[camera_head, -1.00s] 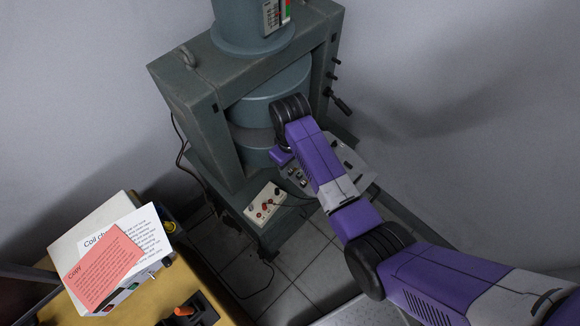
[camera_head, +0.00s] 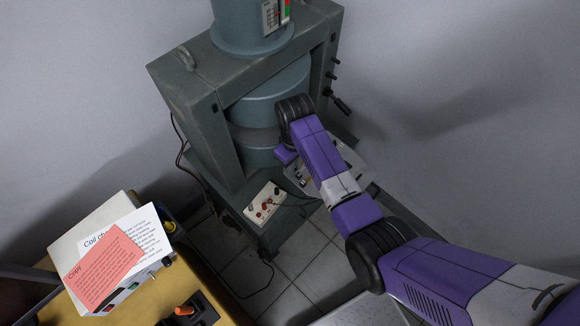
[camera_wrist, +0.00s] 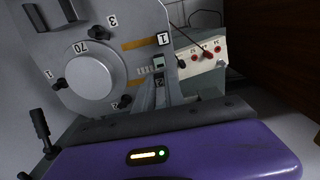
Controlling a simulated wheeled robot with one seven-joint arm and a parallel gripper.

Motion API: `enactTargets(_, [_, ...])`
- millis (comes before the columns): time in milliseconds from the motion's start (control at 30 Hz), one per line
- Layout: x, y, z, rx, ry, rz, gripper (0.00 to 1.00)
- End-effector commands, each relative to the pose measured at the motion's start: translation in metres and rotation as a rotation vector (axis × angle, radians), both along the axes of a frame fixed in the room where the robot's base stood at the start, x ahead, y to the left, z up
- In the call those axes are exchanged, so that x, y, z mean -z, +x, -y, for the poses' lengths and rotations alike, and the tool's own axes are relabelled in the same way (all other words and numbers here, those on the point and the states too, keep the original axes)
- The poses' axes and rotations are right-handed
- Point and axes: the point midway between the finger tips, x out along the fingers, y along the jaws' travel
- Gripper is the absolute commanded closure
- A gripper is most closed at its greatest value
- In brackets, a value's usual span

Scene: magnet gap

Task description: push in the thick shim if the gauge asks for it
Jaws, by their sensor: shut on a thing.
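The magnet (camera_head: 187,95) is a big grey-green frame with two round poles and a dark gap between them. A meter with red and green marks (camera_head: 280,14) sits on the column above, cut off by the picture's top; its reading is too small to tell. My gripper (camera_wrist: 165,90) is beside the gap at its right front. Its fingers are hidden behind my wrist in the head view. I cannot tell whether this is the thick shim.
A grey panel (camera_wrist: 120,30) with a round dial marked 70, small black knobs and number tags lies beyond my gripper. A white box with red sockets (camera_head: 264,203) and cables stands below the magnet. A yellow bench (camera_head: 215,310) with papers is at lower left.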

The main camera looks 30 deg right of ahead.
Motion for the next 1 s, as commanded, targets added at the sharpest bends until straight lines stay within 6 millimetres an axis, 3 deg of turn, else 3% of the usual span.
enactTargets(67, [0.000, 0.003, 0.009, 0.004, 0.000, -0.001, 1.00])
enactTargets(300, [0.000, 0.003, 0.010, 0.003, -0.003, 0.002, 1.00])
enactTargets(333, [0.000, 0.003, 0.011, 0.003, -0.003, 0.002, 0.80])
enactTargets(433, [0.000, 0.003, 0.010, 0.003, -0.002, 0.003, 0.64])
enactTargets(767, [-0.002, 0.003, 0.009, 0.001, -0.002, 0.002, 0.64])
enactTargets(1000, [-0.033, 0.004, 0.009, 0.002, -0.001, 0.006, 0.64])
